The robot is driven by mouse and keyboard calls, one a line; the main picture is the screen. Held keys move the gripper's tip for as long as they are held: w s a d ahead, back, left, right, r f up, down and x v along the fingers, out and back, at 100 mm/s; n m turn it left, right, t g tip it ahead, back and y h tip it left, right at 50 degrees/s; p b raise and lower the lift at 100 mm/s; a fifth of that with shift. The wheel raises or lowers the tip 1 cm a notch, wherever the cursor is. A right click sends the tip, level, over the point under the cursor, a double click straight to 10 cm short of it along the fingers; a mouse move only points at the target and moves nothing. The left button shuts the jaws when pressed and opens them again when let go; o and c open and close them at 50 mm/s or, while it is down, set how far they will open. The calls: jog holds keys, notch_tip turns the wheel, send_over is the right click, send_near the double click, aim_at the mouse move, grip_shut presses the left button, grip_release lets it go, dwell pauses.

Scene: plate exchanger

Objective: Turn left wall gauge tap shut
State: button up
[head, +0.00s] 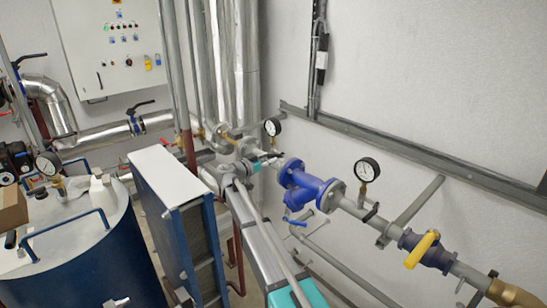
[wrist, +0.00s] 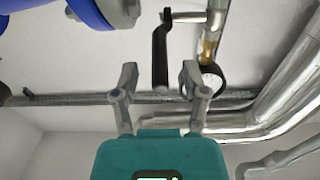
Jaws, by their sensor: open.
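The left wall gauge (head: 272,127) stands on the pipe along the wall, left of the blue strainer. Its tap has a black lever handle (wrist: 160,52), which hangs down the wrist view from a grey stem beside a brass fitting. The gauge also shows in the wrist view (wrist: 212,80), partly hidden by the right finger. My gripper (wrist: 159,76) is open, its fingers either side of the handle's lower end with gaps on both sides. In the head view my gripper (head: 271,158) is small, just below the gauge, and hides most of the tap.
A blue strainer (head: 308,185) is close right of my gripper. A second gauge (head: 366,170) and a yellow-handled valve (head: 424,247) are farther right. Silver pipes (wrist: 275,85) run at the wrist view's right. A blue-framed white-topped unit (head: 172,175) stands at left.

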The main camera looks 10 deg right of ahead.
aim_at(276, 156)
jog(key=shift+x, duration=1.3)
jog(key=shift+c, duration=0.3)
grip_shut()
